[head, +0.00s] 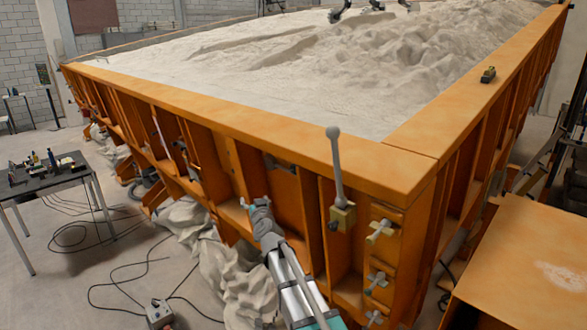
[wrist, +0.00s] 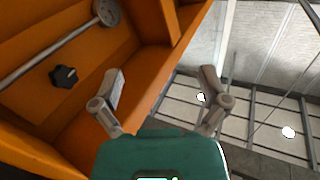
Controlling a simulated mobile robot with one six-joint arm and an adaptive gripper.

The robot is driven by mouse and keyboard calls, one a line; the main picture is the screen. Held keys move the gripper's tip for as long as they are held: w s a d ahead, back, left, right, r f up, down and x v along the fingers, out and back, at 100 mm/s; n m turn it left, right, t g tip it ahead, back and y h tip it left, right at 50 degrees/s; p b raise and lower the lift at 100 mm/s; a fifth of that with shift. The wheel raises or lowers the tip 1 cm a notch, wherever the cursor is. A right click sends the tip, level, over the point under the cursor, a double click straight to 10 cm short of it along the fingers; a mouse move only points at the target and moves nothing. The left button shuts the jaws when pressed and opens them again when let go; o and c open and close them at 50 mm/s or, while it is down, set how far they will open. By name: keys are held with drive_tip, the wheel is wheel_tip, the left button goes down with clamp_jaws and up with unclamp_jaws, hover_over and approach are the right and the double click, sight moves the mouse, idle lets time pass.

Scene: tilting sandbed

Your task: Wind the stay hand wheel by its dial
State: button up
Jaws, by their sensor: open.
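In the wrist view, a round grey disc (wrist: 106,12) with small holes sits at the end of a grey rod, at the top edge. A black lobed knob (wrist: 65,77) is below it on the orange panel. I cannot tell for certain which one is the stay hand wheel or its dial. My gripper (wrist: 160,82) is open and empty, its fingers wide apart. Both parts lie to the left of it, apart from the fingers. In the head view my gripper (head: 257,204) is low beside the orange side wall, and these parts are too small to make out clearly.
The orange sandbed (head: 225,118) holds pale sand. Right of my gripper stand a ball-topped lever (head: 337,165) on a brass block and several cross handles (head: 381,230). Orange ribs flank the bay. A grey tool table (head: 45,178) stands left; cables and a box (head: 160,314) lie on the floor.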

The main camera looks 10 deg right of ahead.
sight(293, 171)
drive_tip(key=w+d+r+m+g+h+p, duration=0.1)
drive_tip(key=d+r+m+g+h+p, duration=0.1)
drive_tip(key=m+h, duration=0.4)
drive_tip(key=w+d+r+m+g+h+p, duration=0.1)
drive_tip(key=d+r+m+g+h+p, duration=0.1)
drive_tip(key=m+g+h, duration=0.2)
drive_tip(key=m+h, duration=0.3)
drive_tip(key=h, duration=0.4)
drive_tip(key=shift+w+d+r+g, duration=0.15)
drive_tip(key=shift+w+g, duration=0.25)
drive_tip(key=shift+w+d+m, duration=0.1)
drive_tip(key=shift+m, duration=0.2)
drive_tip(key=x, duration=1.3)
drive_tip(key=shift+w+d+r, duration=0.1)
drive_tip(key=shift+d+r, duration=0.1)
drive_tip(key=shift+d, duration=0.1)
drive_tip(key=c, duration=1.1)
